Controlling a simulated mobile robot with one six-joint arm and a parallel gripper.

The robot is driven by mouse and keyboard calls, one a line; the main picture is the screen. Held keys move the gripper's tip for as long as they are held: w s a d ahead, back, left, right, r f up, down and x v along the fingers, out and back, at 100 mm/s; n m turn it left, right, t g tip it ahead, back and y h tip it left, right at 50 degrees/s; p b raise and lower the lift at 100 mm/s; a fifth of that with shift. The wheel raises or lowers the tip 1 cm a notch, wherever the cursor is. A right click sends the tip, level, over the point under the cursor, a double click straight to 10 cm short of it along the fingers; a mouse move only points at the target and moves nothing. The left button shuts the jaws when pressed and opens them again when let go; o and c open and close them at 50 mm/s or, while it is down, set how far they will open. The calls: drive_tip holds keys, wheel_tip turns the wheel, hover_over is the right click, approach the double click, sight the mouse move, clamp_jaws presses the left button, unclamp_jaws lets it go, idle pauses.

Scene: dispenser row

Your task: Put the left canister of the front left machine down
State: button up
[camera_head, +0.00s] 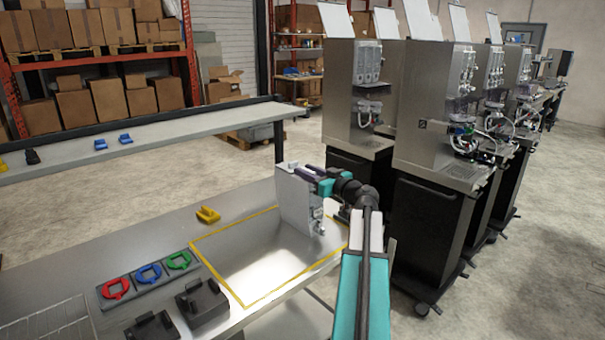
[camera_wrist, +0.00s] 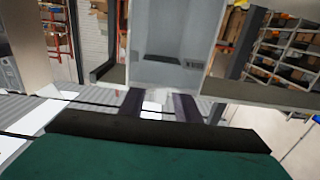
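The canister (camera_head: 297,200) is a tall pale grey box, upright at the far right end of the yellow-outlined area (camera_head: 228,254) on the metal table. I cannot tell whether its base touches the table. My gripper (camera_head: 312,174) is at the upper right of the canister. In the wrist view, the canister (camera_wrist: 168,55) fills the top middle, and the two dark fingers (camera_wrist: 158,104) lie on either side of a pale part of it. They appear shut on it, though the contact itself is blurred.
A yellow piece (camera_head: 208,215) lies behind the outlined area. Red (camera_head: 115,289), blue and green rings and black blocks (camera_head: 200,301) are at its left. Dispenser machines (camera_head: 435,170) stand at the right. The outlined area's middle is clear.

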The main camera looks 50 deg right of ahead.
drive_tip(key=s+b, duration=0.3)
drive_tip(key=s, duration=0.8)
drive_tip(key=shift+a, duration=0.45)
drive_tip(key=shift+s, duration=0.1)
